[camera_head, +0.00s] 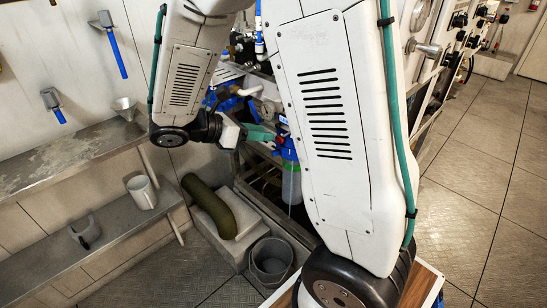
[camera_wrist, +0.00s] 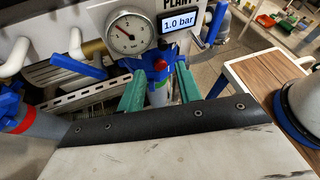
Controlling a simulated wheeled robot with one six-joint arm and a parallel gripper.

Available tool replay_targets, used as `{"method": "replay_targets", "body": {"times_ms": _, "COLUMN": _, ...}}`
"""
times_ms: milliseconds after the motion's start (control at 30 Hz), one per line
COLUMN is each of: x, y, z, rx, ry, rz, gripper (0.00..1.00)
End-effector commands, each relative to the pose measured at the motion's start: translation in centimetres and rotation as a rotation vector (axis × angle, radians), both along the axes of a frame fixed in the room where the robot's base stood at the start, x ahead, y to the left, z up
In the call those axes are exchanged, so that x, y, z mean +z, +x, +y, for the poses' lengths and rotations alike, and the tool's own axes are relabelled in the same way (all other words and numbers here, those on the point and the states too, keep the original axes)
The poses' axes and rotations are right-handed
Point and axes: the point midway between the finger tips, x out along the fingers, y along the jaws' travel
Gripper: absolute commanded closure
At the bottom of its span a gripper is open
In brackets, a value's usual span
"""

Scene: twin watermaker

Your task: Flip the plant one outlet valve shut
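My gripper (camera_wrist: 160,74) is open, its two green fingers apart, in front of the plant panel. Between and just beyond the fingers is a blue fitting with a red part (camera_wrist: 160,65); I cannot tell whether either finger touches it. A blue lever (camera_wrist: 85,66) lies left of the fingers, by a white pipe and a brass-coloured fitting. Another blue lever (camera_wrist: 215,24) is at the upper right. I cannot tell which is the plant one outlet valve; no number shows on the cropped PLANT label (camera_wrist: 178,4). In the head view my gripper (camera_head: 270,133) is beside the blue filter head (camera_head: 288,150).
A pressure gauge (camera_wrist: 130,33) and a display reading 1.0 bar (camera_wrist: 178,24) sit above the fingers. A blue-topped housing (camera_wrist: 28,115) is close at left. A wooden-topped cart (camera_wrist: 265,75) is at right. A bucket (camera_head: 271,261) stands on the floor; the right floor is clear.

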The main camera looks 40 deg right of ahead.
Motion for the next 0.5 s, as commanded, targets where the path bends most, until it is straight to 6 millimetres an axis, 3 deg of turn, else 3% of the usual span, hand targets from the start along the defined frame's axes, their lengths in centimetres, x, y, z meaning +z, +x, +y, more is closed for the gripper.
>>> {"method": "replay_targets", "body": {"times_ms": 200, "x": 0.7, "y": -3.9, "z": 1.1, "rx": -0.207, "ry": 0.111, "rz": -0.223, "gripper": 0.65}}
{"method": "replay_targets", "body": {"times_ms": 500, "x": 1.7, "y": -7.8, "z": 3.1, "rx": -0.467, "ry": 0.239, "rz": -0.481, "gripper": 0.65}}
